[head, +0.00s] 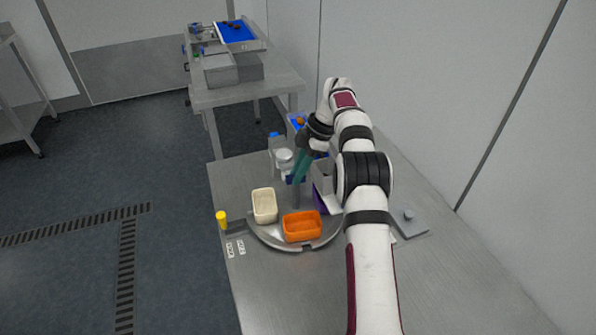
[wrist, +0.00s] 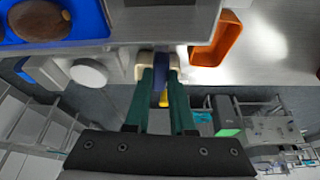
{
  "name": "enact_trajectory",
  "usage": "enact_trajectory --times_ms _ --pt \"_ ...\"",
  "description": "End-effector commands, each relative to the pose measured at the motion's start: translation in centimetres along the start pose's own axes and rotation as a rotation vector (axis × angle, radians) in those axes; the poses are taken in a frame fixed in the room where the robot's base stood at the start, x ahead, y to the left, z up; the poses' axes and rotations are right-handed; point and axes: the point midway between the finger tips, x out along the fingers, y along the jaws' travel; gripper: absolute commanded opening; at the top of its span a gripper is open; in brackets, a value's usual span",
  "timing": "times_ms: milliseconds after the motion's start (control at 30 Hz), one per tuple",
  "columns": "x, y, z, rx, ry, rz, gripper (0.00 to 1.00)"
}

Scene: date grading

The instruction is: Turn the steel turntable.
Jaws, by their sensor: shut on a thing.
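The round steel turntable (head: 265,238) lies on the near part of the steel table, partly covered by what stands on it. A cream tray (head: 264,205) is at its left and an orange tray (head: 302,227) is at its front. The orange tray also shows at the top right of the wrist view (wrist: 217,42). My gripper (head: 298,181), with green fingers, reaches down behind these trays. In the wrist view its fingertips (wrist: 161,60) are shut on a narrow dark blue piece (wrist: 162,68). Its lower end and how it joins the turntable are hidden.
A yellow-capped thing (head: 222,219) and two white labels stand at the table's left edge. A clear bottle (head: 277,146) and a white round-topped container (head: 284,161) are behind the turntable. A grey plate with a knob (head: 410,222) lies right of my arm. The near tabletop is bare.

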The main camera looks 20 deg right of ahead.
Motion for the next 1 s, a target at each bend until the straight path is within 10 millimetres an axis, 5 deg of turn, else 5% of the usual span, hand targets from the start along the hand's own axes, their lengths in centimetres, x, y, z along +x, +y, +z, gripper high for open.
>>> enact_trajectory --times_ms 1000 --pt "0.00 0.02 0.09 -0.113 -0.002 -0.050 0.00"
